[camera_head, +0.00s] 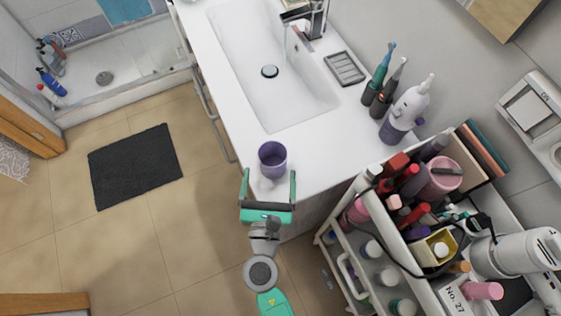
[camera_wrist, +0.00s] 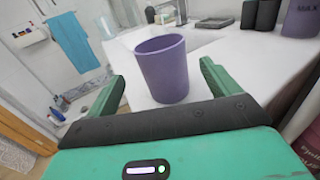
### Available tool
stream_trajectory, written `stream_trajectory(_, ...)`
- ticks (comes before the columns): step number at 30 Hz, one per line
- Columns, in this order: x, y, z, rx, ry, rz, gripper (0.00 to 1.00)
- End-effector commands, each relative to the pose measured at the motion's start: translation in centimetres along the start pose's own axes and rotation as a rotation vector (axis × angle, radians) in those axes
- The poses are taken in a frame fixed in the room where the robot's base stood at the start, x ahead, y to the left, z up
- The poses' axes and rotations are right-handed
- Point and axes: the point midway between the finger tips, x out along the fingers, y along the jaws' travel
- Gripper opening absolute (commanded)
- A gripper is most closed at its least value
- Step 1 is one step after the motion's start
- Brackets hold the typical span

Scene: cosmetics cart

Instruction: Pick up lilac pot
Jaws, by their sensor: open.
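The lilac pot (camera_head: 272,159) is an open, empty-looking purple cup. It stands upright on the white counter near its front corner, beside the sink. In the wrist view the lilac pot (camera_wrist: 165,70) is just beyond my gripper, roughly midway between the two fingers. My gripper (camera_head: 268,178) is open, with its green fingers spread to either side of the near side of the pot. In the wrist view my gripper (camera_wrist: 160,82) holds nothing. I cannot tell whether the fingertips are level with the pot's wall.
The white sink (camera_head: 240,50) lies behind the pot. Toothbrush holders (camera_head: 375,98) and a white-and-purple bottle (camera_head: 404,110) stand to the right on the counter. A crowded cosmetics cart (camera_head: 400,230) stands close to the right of my arm. The floor at left is open around a dark mat (camera_head: 135,165).

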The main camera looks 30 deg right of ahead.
Motion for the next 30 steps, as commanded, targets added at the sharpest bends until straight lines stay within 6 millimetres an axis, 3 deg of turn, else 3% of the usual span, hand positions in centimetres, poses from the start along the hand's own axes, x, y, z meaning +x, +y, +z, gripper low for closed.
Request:
stream_trajectory(6, 2.5, 0.0, 0.2, 0.004, -0.002, -0.001, 0.88)
stream_trajectory(10, 3.1, -0.1, 0.1, 0.006, -0.002, -0.002, 0.88)
stream_trajectory(18, 7.5, -0.3, -0.1, 0.006, -0.003, -0.002, 0.88)
stream_trajectory(26, 7.8, -0.3, -0.2, 0.007, -0.002, -0.001, 0.88)
stream_trajectory(30, 7.8, -0.3, -0.1, 0.007, -0.002, -0.001, 0.60)
